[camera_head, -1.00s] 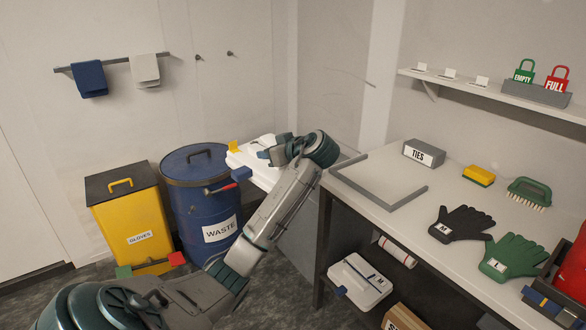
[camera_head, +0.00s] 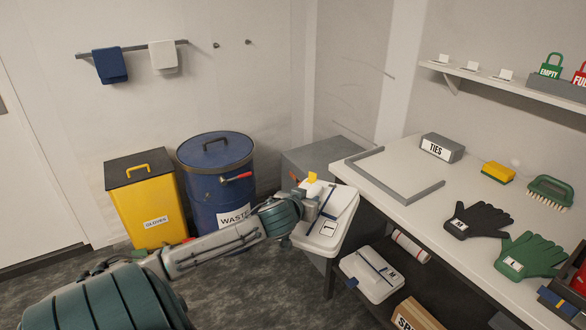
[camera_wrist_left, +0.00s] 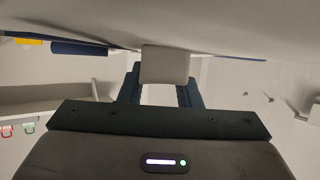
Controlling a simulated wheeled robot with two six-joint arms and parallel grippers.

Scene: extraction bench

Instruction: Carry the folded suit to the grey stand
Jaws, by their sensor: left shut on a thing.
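The folded suit (camera_head: 322,228) is a white flat bundle with dark blue bands, a yellow tab and a label that looks like L. My left gripper (camera_head: 309,200) is shut on it and holds it in the air, just left of the bench's corner. In the left wrist view, a pale block sits between the dark blue fingers (camera_wrist_left: 160,88), and the suit's white surface (camera_wrist_left: 220,22) fills the top. The grey stand (camera_head: 325,153) is a box-like block behind the suit, beside the bench; its lower part is partly hidden. My right gripper is not in view.
The bench (camera_head: 405,158) with a grey corner frame (camera_head: 400,190) is at the right. A second folded suit marked M (camera_head: 362,285) lies on its lower shelf. A blue waste drum (camera_head: 212,185) and a yellow gloves bin (camera_head: 140,195) stand left of the stand.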

